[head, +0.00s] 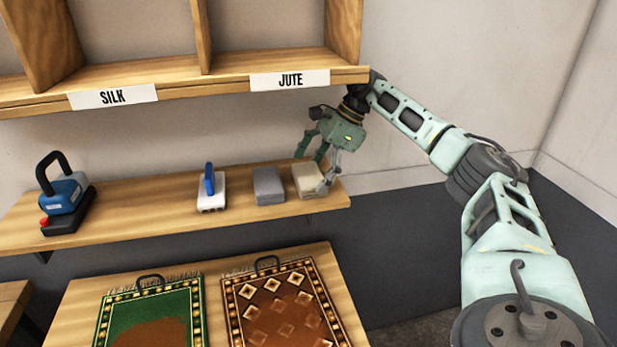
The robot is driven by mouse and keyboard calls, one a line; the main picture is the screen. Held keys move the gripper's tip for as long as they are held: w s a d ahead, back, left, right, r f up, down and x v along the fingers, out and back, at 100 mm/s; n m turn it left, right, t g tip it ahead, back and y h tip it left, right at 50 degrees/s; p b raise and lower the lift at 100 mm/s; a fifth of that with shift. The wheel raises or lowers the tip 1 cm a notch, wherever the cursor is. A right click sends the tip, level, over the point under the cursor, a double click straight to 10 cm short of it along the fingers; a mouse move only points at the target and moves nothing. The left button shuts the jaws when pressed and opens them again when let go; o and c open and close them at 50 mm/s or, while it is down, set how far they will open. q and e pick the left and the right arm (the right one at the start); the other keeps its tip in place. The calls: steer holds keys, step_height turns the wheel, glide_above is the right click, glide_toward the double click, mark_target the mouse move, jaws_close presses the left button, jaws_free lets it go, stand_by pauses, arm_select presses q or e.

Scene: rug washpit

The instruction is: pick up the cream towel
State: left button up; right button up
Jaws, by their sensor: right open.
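The cream towel (307,179) is a small folded block at the right end of the lower wooden shelf. My right gripper (322,175) is at the towel, pointing down from above. Its fingers are apart, one toward the towel's far side and one in front of its right part. I cannot tell whether the fingers touch it. The towel still rests on the shelf. My left gripper is not in view.
A grey folded towel (268,186) lies just left of the cream one. Further left are a white brush with a blue handle (210,188) and a blue-black tool (66,195). The upper shelf (215,83), labelled SILK and JUTE, hangs close above. Two rugs, green (150,312) and brown (285,305), lie below.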

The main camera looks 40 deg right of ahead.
mark_target(309, 174)
steer(key=c, duration=0.8)
steer(key=shift+r, duration=0.2)
steer(key=shift+c, duration=0.2)
steer(key=shift+r+b, duration=0.25)
steer(key=shift+b, duration=0.05)
steer(key=b+v, duration=0.1)
steer(key=v, duration=0.1)
steer(key=shift+r, duration=0.45)
steer(key=s+d, duration=0.4)
steer(key=d, duration=0.3)
steer(key=s+d, duration=0.4)
steer(key=d, duration=0.4)
steer(key=shift+b, duration=0.4)
steer(key=shift+s, duration=0.1)
